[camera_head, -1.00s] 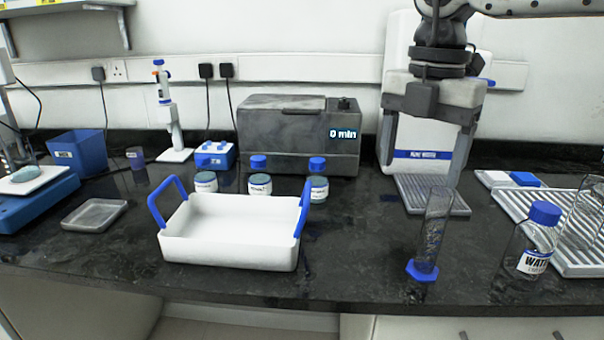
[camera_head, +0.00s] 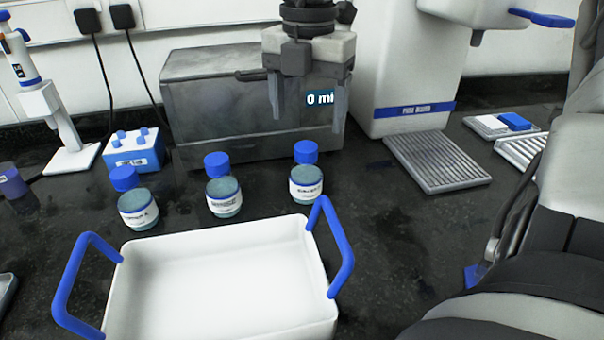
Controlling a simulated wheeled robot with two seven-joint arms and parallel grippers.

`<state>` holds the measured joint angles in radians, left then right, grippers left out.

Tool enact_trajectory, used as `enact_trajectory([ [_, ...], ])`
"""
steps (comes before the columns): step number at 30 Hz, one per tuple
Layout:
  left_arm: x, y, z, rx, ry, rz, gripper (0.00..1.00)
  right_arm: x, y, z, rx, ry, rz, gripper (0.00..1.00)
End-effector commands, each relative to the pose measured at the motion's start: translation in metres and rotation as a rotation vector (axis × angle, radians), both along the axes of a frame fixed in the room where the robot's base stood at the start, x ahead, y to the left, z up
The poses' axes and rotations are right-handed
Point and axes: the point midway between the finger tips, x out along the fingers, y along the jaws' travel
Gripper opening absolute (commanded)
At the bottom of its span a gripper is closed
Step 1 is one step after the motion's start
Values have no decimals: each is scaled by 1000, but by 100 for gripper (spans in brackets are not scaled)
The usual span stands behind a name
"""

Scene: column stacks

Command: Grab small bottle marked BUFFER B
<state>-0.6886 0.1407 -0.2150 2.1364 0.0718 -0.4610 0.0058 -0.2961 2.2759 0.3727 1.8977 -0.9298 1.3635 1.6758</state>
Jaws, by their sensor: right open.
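Three small bottles with blue caps, teal contents and white labels stand upright in a row behind the white tray: a left bottle (camera_head: 138,210), a middle bottle (camera_head: 224,197) and a right bottle (camera_head: 306,184). The left label seems to end in A. The middle and right labels are too blurred to read surely, so I cannot tell which is BUFFER B. My right gripper (camera_head: 308,108) is open and empty, fingers pointing down, above and behind the right bottle, in front of the grey machine. It touches no bottle. My left gripper is out of view.
The white tray (camera_head: 220,285) with raised blue handles is empty, close in front of the bottles. The grey machine (camera_head: 215,110) stands behind them. A blue rack (camera_head: 135,155) and a pipette stand (camera_head: 60,125) are at left, a ribbed drip tray (camera_head: 437,162) at right. My arm covers the right side.

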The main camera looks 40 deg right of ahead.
Motion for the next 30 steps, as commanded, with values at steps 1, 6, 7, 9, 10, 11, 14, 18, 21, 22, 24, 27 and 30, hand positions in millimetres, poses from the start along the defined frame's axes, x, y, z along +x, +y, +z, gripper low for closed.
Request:
enact_trajectory([
  [1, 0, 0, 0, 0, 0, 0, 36, -1, 0, -12, 1, 5, 2, 75],
  [6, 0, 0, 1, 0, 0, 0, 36, 0, 0, -38, 0, 3, 1, 75],
  [7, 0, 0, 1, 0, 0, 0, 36, 0, 0, -40, 0, 2, 0, 75],
  [9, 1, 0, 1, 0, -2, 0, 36, 0, 0, -44, -1, 2, 0, 75],
  [10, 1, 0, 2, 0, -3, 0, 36, 0, 0, -45, -1, 2, 0, 75],
  [11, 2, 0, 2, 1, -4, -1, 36, 0, -1, -47, -1, 2, 0, 75],
  [14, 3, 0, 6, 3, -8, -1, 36, 2, -2, -56, 2, 5, -1, 75],
  [18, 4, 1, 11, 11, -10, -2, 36, 6, -5, -78, 1, 7, 0, 75],
  [21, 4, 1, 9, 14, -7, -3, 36, 6, -5, -91, 1, 4, -1, 75],
  [22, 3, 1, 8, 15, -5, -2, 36, 6, -5, -93, 1, 4, 0, 75],
  [24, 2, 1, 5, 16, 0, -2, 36, 6, -5, -97, 1, 0, 0, 75],
  [27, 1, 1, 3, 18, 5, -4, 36, 6, -5, -97, 0, -1, 0, 75],
  [30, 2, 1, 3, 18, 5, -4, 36, 6, -5, -97, 0, -1, 0, 75],
])
